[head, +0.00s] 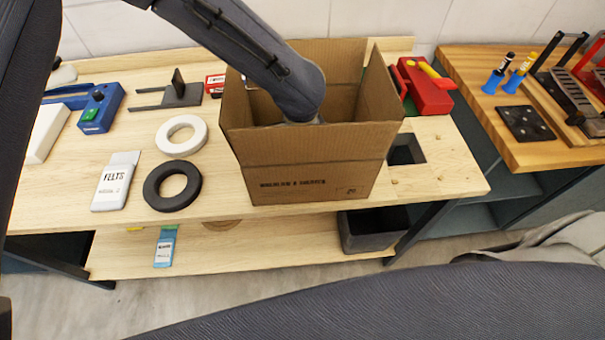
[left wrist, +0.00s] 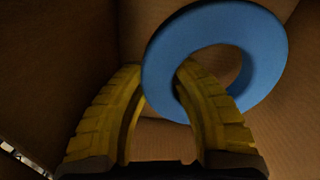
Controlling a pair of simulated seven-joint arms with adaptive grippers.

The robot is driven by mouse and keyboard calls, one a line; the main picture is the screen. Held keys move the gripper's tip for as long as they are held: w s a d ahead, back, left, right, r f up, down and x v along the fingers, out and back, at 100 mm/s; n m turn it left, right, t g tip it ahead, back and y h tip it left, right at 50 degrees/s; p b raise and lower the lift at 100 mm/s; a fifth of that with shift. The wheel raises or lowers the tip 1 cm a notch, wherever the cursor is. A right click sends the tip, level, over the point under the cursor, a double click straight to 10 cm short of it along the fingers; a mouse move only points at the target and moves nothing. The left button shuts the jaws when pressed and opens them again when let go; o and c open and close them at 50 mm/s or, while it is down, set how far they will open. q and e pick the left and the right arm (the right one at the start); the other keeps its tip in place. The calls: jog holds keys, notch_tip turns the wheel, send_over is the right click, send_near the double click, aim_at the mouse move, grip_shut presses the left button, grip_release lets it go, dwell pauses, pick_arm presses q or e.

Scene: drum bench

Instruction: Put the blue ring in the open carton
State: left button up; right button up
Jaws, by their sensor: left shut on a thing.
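The open carton (head: 305,168) is a brown cardboard box standing on the light wooden bench, flaps up. My left arm reaches down into it, and its gripper is hidden behind the carton's walls in the head view. In the left wrist view my left gripper (left wrist: 158,72) has yellow ribbed fingers and is shut on the blue ring (left wrist: 262,48). One finger is outside the ring's band and the other shows through its hole. The ring is tilted, with brown cardboard around it. Its gap to the carton's floor cannot be told. My right gripper is not in view.
A white ring (head: 181,146), a black ring (head: 158,200) and a grey felts packet (head: 116,182) lie left of the carton. A red tool (head: 425,88) is behind it at right.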

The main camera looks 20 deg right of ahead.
pick_arm(q)
jog(key=shift+f, duration=2.55)
jog(key=shift+f, duration=0.1)
jog(key=o, duration=0.7)
jog(key=r, duration=1.2)
jog(key=shift+a+r, duration=0.1)
jog(key=shift+a, duration=0.1)
